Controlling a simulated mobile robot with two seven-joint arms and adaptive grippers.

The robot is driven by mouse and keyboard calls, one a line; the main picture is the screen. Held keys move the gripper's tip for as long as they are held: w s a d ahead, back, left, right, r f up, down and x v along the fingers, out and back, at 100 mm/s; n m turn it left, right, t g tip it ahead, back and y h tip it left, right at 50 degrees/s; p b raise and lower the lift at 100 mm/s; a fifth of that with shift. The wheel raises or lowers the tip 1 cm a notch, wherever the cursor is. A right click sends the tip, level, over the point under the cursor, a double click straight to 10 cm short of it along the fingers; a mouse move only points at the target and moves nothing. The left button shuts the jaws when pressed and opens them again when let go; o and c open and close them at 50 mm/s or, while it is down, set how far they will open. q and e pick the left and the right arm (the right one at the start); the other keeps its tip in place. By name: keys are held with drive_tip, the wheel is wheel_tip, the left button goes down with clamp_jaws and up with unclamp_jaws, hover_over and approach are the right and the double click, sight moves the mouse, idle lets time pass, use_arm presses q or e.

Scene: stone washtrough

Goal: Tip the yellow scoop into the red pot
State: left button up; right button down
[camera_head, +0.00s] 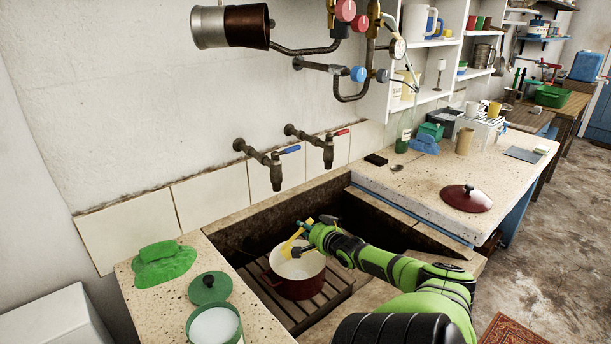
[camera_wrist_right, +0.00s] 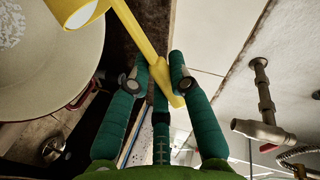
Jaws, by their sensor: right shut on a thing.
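The red pot (camera_head: 299,290) stands on a slatted rack in the stone trough, open, with a cream inside. Its pale interior (camera_wrist_right: 50,85) fills the left of the wrist view, with white specks at the far left. My right gripper (camera_head: 306,236) is above the pot's back rim, shut on the handle of the yellow scoop (camera_head: 290,246). In the wrist view the handle (camera_wrist_right: 140,38) runs between the fingers (camera_wrist_right: 160,85). The scoop's cup is over the pot and tilted, its mouth towards the pot's inside. Whether anything is left in the cup cannot be seen. My left gripper is out of view.
On the left ledge are a green pot (camera_head: 214,334) with white contents, its green lid (camera_head: 209,288) and a green cloth (camera_head: 163,265). Two taps (camera_head: 272,165) jut over the trough. A red lid (camera_head: 466,198) lies on the right counter. Shelves hang above.

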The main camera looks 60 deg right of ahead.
idle(0.5)
drive_tip(key=s+d+f+m+b, duration=0.1)
drive_tip(key=b, duration=0.3)
drive_tip(key=shift+d+t+y, duration=0.15)
drive_tip(key=shift+t+y, duration=0.15)
drive_tip(key=shift+t, duration=0.1)
drive_tip(key=shift+m, duration=0.3)
drive_tip(key=shift+s+d+f+m+t+b, duration=0.35)
drive_tip(key=shift+d+f+m+b, duration=0.25)
drive_tip(key=shift+b, duration=0.55)
